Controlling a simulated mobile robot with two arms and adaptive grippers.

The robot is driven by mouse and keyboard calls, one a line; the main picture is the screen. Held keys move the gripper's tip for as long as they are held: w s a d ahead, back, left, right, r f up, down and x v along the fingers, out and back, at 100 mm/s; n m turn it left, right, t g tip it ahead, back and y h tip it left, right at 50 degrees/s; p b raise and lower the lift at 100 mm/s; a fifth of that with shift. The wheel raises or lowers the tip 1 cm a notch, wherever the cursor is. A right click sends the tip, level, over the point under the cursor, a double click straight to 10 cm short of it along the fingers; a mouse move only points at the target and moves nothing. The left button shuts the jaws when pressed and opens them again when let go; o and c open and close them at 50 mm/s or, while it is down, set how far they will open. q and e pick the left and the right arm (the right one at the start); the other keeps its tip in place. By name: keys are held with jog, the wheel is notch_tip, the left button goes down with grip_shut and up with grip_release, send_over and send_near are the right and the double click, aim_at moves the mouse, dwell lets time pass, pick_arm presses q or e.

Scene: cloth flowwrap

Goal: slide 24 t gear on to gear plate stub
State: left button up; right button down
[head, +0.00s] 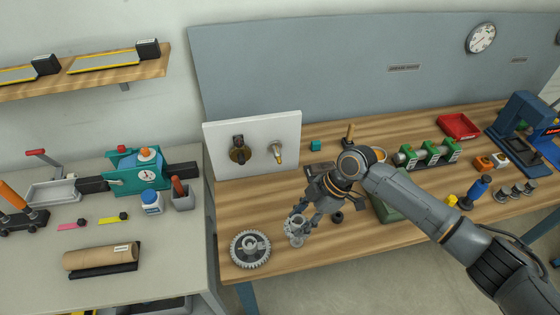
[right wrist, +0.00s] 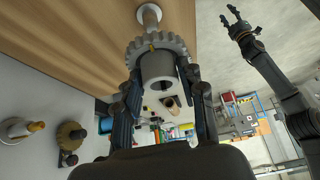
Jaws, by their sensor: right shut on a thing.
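In the right wrist view, grey gear teeth (right wrist: 162,40) show behind this hub; the fingers hide much of the piece. A larger grey gear (head: 236,250) lies flat to the gripper's left. My left gripper (right wrist: 245,22) shows open and empty in the right wrist view.
A short pale post (right wrist: 149,14) stands by the held piece. A teal block (head: 315,145) is right of the plate. Green rollers (head: 430,153) and a red tray (head: 458,126) are further right. Bench between plate and large gear is clear.

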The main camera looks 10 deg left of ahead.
dwell(0.6)
jog(key=c, duration=1.5)
grip_release()
jog(key=c, duration=0.4)
jog(key=shift+d+r+m, duration=0.1)
jog(key=shift+d+m, duration=0.3)
jog(key=shift+d, duration=0.05)
jog(key=s+d+r+m+t+h+b, duration=0.1)
jog(key=d+r+m+t+h+b, duration=0.1)
jog(key=d+r+m, duration=0.4)
jog(key=s+d+r+m+t+h+b, duration=0.1)
jog(key=d+r+m+t+h+b, duration=0.2)
jog(key=d+m, duration=0.8)
jog(key=shift+d+r+m+t+h+b, duration=0.35)
jog(key=shift+r+m+t, duration=1.05)
jog(key=shift+m, duration=0.5)
jog(key=shift+s, duration=0.1)
